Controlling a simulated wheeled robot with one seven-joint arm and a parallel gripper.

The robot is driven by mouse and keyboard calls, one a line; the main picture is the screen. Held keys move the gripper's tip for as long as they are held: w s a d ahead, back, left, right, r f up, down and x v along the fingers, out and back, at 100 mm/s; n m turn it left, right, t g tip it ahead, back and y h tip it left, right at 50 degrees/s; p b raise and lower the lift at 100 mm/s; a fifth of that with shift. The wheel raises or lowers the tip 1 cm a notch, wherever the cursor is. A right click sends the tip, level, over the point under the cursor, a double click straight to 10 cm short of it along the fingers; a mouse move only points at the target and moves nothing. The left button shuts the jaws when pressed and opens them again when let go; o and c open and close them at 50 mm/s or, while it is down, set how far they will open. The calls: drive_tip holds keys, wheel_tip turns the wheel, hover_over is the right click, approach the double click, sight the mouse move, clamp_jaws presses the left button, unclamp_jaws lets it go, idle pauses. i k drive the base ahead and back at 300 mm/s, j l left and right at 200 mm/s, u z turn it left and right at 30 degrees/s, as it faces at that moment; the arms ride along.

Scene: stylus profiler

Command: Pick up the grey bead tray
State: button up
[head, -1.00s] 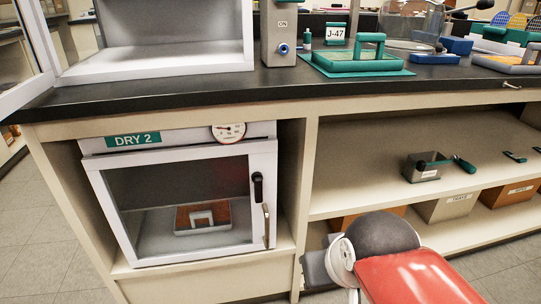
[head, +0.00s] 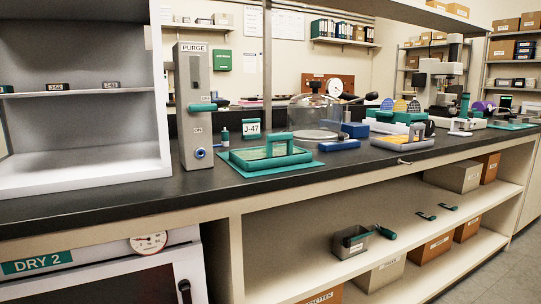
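A grey tray (head: 402,143) with a tan-orange inside and a grey-blue handle sits on the bench, right of centre in the head view. A green tray (head: 270,154) with a teal handle lies on a teal mat left of it. One second ago a pale grey tray with a handle and orange-brown contents showed behind the glass of the DRY 2 cabinet (head: 105,283); it is now out of frame. I cannot tell which grey tray is the bead tray. The cabinet door is only partly in view. My gripper is not in view.
A PURGE column (head: 195,110) and an open-fronted white cabinet (head: 85,183) stand on the black bench (head: 215,205) at left. A clear dome (head: 312,118) and blue blocks (head: 354,130) stand near the trays. The lower shelf holds a grey metal box (head: 350,243) and cartons.

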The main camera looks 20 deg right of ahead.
sight(400, 143)
drive_tip(key=z, duration=1.6)
